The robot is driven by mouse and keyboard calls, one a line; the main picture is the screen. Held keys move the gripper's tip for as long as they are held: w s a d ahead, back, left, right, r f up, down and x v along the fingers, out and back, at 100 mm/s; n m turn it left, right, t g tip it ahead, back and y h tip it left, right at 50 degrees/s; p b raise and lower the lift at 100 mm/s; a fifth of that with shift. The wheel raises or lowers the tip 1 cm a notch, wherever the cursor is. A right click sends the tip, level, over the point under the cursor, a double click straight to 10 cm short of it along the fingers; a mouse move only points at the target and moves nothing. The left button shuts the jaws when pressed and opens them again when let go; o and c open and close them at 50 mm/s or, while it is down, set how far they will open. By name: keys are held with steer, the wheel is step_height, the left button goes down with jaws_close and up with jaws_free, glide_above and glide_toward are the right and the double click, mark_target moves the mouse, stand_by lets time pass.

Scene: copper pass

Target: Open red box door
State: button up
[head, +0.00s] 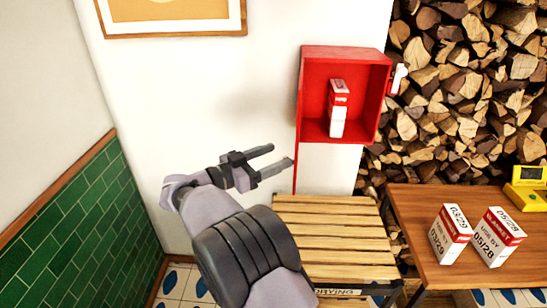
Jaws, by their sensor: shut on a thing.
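The red box (340,52) is on the white wall. Its front shows open, with a red and white carton (338,108) standing inside. A small white part (398,79) is at its right side. A thin red strip (295,175) runs down from its lower left corner; I cannot tell whether it is the door seen edge-on. My gripper (282,155) is below and left of the box, its fingertips pointing right near the strip. The fingers show some distance apart; what they hold is not clear in the head view.
A slatted wooden bench (335,235) stands below the box. At right, a wooden table (425,205) carries two cartons (451,233) (498,237) and a yellow device (527,190). Stacked firewood (460,90) fills the back right. A framed picture (172,35) hangs upper left.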

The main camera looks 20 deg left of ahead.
steer(key=shift+f, duration=0.3)
steer(key=shift+s+a, duration=0.1)
steer(key=p+v, duration=0.3)
steer(key=v, duration=1.4)
steer(key=shift+s+r, duration=0.2)
steer(key=shift+r, duration=0.05)
steer(key=shift+a+f, duration=0.1)
